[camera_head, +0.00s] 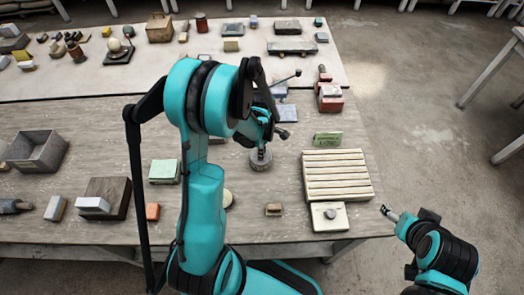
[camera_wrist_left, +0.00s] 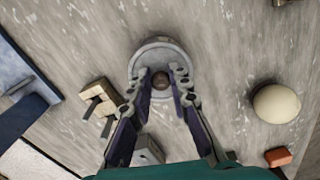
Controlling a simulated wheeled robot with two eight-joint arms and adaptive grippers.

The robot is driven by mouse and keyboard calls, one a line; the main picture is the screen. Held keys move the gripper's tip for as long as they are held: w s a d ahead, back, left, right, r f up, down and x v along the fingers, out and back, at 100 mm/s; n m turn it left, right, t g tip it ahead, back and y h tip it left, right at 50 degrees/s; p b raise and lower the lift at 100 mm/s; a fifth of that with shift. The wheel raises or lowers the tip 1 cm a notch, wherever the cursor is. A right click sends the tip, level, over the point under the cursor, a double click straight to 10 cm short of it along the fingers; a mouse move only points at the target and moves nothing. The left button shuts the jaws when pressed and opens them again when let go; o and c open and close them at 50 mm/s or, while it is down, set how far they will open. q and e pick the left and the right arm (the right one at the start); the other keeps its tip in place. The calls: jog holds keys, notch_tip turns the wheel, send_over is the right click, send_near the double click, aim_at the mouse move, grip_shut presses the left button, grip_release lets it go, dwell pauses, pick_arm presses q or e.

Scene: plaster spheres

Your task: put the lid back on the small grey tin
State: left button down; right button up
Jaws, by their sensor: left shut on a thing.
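The small grey tin (camera_head: 261,160) stands on the near table, just right of my left arm. In the left wrist view its round grey lid (camera_wrist_left: 147,56) shows from above with a dark brown knob (camera_wrist_left: 160,81). My left gripper (camera_wrist_left: 162,76) is shut on the lid's knob, one finger on each side. In the head view the left gripper (camera_head: 264,140) is directly above the tin, partly hidden by its own wrist. I cannot tell whether the lid touches the tin's rim all round. My right gripper (camera_head: 388,211) is off the table's right edge, far from the tin.
A ribbed cream tray (camera_head: 337,176) and a pale block with a round knob (camera_head: 330,216) stand right of the tin. A small brown block (camera_head: 273,210) lies in front. A pale sphere (camera_wrist_left: 276,103) shows in the left wrist view.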

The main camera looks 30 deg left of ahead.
dwell(0.4)
pick_arm(q)
jog(key=c, duration=0.9)
grip_release()
jog(key=shift+o, duration=0.2)
jog(key=shift+r+p, duration=2.3)
jog(key=shift+r, duration=1.2)
jog(key=shift+c, duration=0.2)
grip_shut()
